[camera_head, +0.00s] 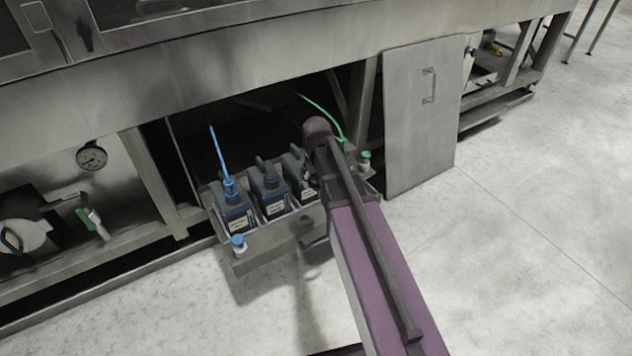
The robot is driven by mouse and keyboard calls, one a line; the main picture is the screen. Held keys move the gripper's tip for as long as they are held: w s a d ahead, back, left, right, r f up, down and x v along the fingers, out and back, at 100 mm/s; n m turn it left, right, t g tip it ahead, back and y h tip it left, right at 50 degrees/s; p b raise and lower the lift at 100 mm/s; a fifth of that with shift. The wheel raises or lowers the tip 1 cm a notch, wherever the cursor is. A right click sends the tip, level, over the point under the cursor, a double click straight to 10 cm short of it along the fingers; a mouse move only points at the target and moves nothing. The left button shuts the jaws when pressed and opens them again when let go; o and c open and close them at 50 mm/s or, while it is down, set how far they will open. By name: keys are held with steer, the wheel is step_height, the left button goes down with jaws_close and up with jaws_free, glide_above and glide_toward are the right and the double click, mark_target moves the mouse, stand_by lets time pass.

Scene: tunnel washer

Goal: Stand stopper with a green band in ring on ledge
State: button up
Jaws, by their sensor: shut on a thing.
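A small pale stopper with a green top or band (364,160) is at the right front corner of the pull-out tray (285,235). It looks upright; whether it sits in a ring is too small to tell. A similar piece with a blue top (238,242) is at the tray's left front corner. My purple arm reaches over the tray's right part, its dark joint above the containers. My gripper is hidden behind the arm, so its jaws and anything in them do not show.
Dark jugs stand in the tray, the left one (233,212) with a blue lance and others (268,190) beside it. A green hose (322,108) runs down behind my arm. A grey door panel (420,115) stands to the right. The floor in front is clear.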

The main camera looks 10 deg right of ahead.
steer(key=shift+r+p, duration=1.65)
steer(key=shift+r, duration=0.05)
stand_by(1.1)
steer(key=shift+r+p, duration=1.9)
steer(key=shift+s, duration=0.15)
